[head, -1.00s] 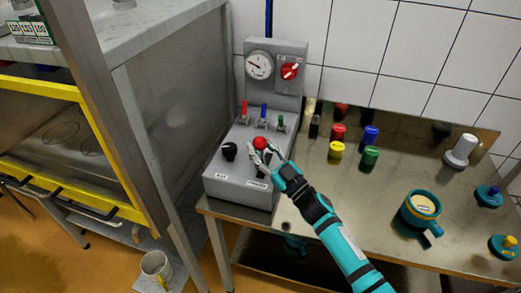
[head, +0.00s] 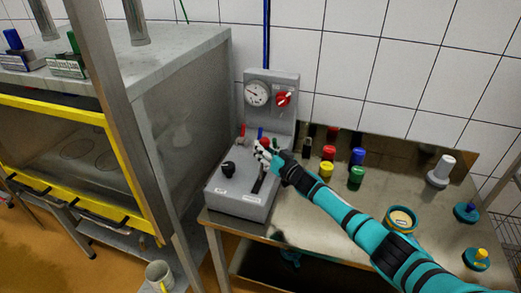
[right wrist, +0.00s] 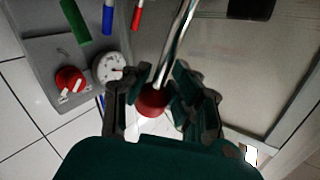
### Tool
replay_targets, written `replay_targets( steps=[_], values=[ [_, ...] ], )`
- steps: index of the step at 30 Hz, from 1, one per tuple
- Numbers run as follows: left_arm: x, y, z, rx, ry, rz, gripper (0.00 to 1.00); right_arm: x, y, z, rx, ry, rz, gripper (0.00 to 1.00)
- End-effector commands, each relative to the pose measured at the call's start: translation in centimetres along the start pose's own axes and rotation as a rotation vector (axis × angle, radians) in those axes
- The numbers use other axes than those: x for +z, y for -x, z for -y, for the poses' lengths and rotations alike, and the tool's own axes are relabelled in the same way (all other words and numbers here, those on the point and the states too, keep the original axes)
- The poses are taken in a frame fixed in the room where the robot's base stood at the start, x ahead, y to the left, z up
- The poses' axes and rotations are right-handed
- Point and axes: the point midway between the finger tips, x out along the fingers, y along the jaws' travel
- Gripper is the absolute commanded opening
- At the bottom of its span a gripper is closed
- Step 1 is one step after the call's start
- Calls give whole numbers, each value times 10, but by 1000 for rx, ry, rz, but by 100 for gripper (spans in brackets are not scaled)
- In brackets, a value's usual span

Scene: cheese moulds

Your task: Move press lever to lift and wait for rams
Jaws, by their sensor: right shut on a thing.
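The press lever is a bright metal rod with a red ball knob (right wrist: 152,100), clear in the right wrist view. It stands on a grey control box (head: 240,205) on the steel table. My right gripper (head: 265,153) is shut on the red knob, with a finger on each side of it (right wrist: 150,98). In the head view the gripper mostly hides the knob and rod, close to the small coloured valve levers. The rams are not clearly identifiable. My left gripper is out of view.
A gauge (head: 257,93) and red rotary switch (head: 284,99) sit on the box's upright back. A black knob (head: 228,167) is left of the lever. Several coloured pegs, including a yellow one (head: 326,169), stand right. A yellow-framed cabinet (head: 122,160) is left.

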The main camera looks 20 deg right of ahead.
Motion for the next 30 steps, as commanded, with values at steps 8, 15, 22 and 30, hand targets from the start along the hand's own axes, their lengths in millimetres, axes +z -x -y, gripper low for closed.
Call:
replay_targets(
  steps=[8, 15, 22, 30],
  values=[
    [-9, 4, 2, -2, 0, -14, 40, -4, -3, -12, 17, -37, 23, 0],
    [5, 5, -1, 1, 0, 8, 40, -4, -3, -13, 19, -41, 24, 0],
    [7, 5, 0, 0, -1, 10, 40, -4, -3, -13, 19, -40, 24, 35],
    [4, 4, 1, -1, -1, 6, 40, -1, -3, -10, 13, -40, 27, 56]
  ],
)
